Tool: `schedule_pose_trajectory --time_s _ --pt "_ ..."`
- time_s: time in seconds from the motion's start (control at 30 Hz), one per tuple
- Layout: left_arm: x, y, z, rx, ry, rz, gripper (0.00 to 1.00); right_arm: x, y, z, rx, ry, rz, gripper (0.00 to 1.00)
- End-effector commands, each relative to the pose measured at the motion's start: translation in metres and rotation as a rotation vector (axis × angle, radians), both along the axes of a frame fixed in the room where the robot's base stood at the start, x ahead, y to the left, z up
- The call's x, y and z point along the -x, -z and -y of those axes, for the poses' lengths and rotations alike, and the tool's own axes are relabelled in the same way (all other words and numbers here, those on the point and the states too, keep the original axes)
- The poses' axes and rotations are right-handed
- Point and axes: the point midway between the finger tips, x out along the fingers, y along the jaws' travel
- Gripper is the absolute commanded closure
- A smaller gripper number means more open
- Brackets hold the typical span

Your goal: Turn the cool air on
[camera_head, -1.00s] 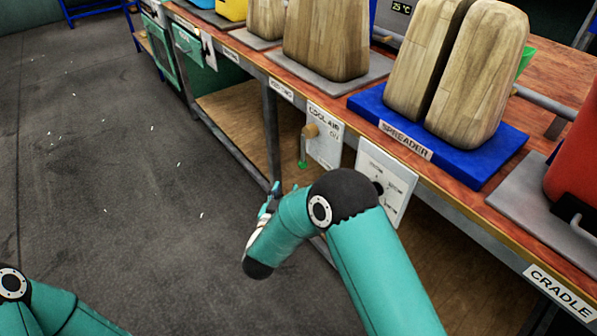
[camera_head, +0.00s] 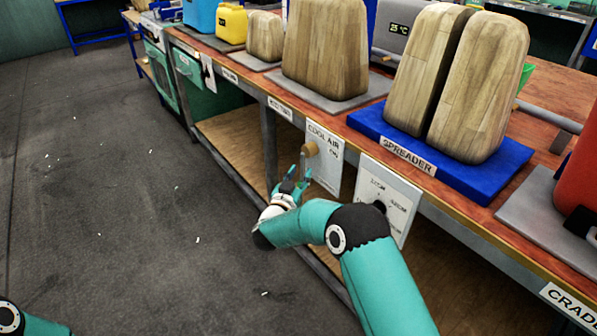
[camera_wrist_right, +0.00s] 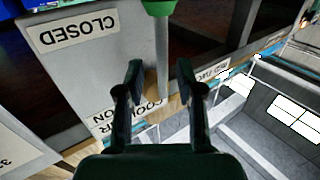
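The white COOL AIR panel (camera_head: 328,165) hangs under the bench's front edge, with a brown round valve (camera_head: 311,149) on it. In the right wrist view its labels are upside down, including a CLOSED plate (camera_wrist_right: 78,32). A grey lever (camera_wrist_right: 161,55) with a green end (camera_wrist_right: 159,7) points toward the CLOSED end, downward in the room. My right gripper (camera_head: 297,178) is just below the valve. In the wrist view the right gripper (camera_wrist_right: 161,75) is open, one finger either side of the lever. I cannot tell whether the fingers reach around it. My left gripper is out of view.
A second white panel (camera_head: 387,202) with a dark knob is right of the valve, close to my right arm. Above are the blue SPREADER base (camera_head: 370,117) with wooden blocks and the bench edge. A bench leg (camera_head: 270,145) stands left.

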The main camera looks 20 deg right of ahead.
Motion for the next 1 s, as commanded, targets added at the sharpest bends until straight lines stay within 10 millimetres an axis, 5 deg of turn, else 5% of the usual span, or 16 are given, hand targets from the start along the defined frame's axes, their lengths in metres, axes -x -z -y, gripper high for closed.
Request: schedule_pose_trajectory --time_s 0.2,0.57,0.8,1.0 --pt "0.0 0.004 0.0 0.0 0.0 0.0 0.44 -0.021 0.001 0.015 -0.001 0.0 0.0 0.64" --pt "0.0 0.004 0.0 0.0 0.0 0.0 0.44 -0.025 0.0 0.018 -0.001 -0.001 -0.001 0.64" --pt "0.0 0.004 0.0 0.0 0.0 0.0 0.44 -0.025 0.0 0.018 0.0 -0.001 0.0 0.98" --pt "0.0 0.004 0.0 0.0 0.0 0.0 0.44 -0.025 0.0 0.019 -0.001 0.001 0.001 1.0"
